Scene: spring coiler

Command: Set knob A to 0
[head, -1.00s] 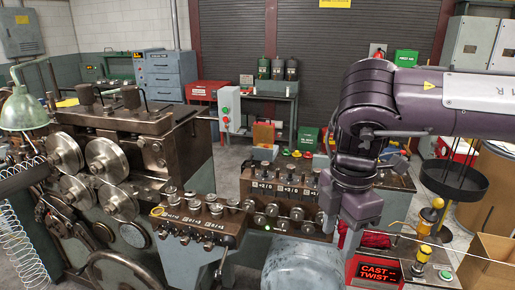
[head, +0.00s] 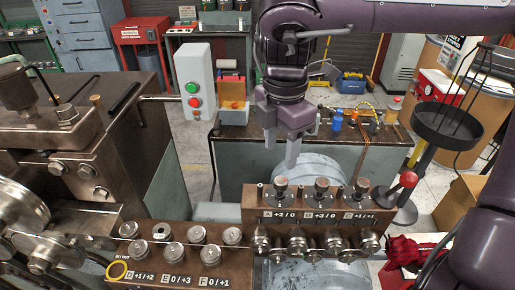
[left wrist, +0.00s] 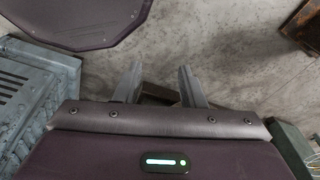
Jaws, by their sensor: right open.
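My right gripper (head: 282,152) points down just above and behind knob A, open and empty, apart from the knob as far as I can tell. My left gripper (left wrist: 159,82) shows only in the left wrist view, fingers apart over the grey floor, empty.
A second block (head: 185,264) with knobs D, E and F stands at front left. A red-tipped lever (head: 408,180) and black dish (head: 446,125) stand to the right. Metal rollers (head: 300,244) line the front of the brown block. A button box (head: 194,85) stands behind.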

